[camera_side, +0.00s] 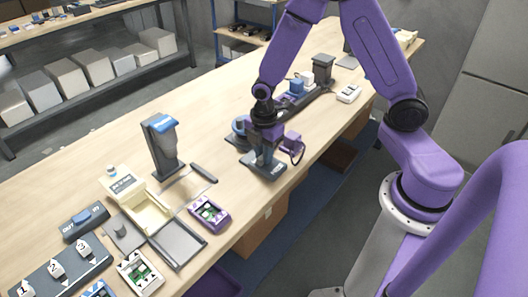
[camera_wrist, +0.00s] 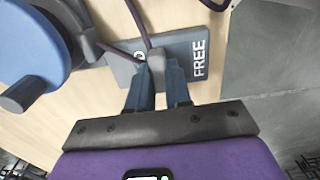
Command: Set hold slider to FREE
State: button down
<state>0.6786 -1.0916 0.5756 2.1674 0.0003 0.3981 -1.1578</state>
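The hold slider is a dark grey plate (camera_wrist: 122,70) with a raised grey knob (camera_wrist: 156,66). White FREE lettering (camera_wrist: 200,58) marks the plate's right end in the wrist view. Part of another white letter shows just left of the knob; the rest of that label is hidden. My gripper (camera_wrist: 158,80) has one blue-grey finger on each side of the knob, with little or no gap, and appears shut on it. In the side view my gripper (camera_side: 263,155) is low over the slider plate (camera_side: 269,172) near the table's front edge, hiding the knob.
A blue round part (camera_wrist: 35,45) with a dark handle stands left of the slider. A purple block (camera_side: 291,143) with a cable is close by on the right. A grey column with a blue top (camera_side: 163,145) and several small devices stand to the left. The table's front edge is near.

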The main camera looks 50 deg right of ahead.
aim_at(272, 166)
jog(key=shift+s, duration=1.55)
jog(key=c, duration=1)
grip_release()
jog(key=shift+s, duration=0.1)
jog(key=shift+c, duration=0.2)
jog(key=shift+r, duration=0.15)
jog(key=shift+w+r, duration=0.2)
jog(key=shift+r, duration=0.4)
notch_tip(272, 166, up, 16)
jog(key=shift+s, duration=0.1)
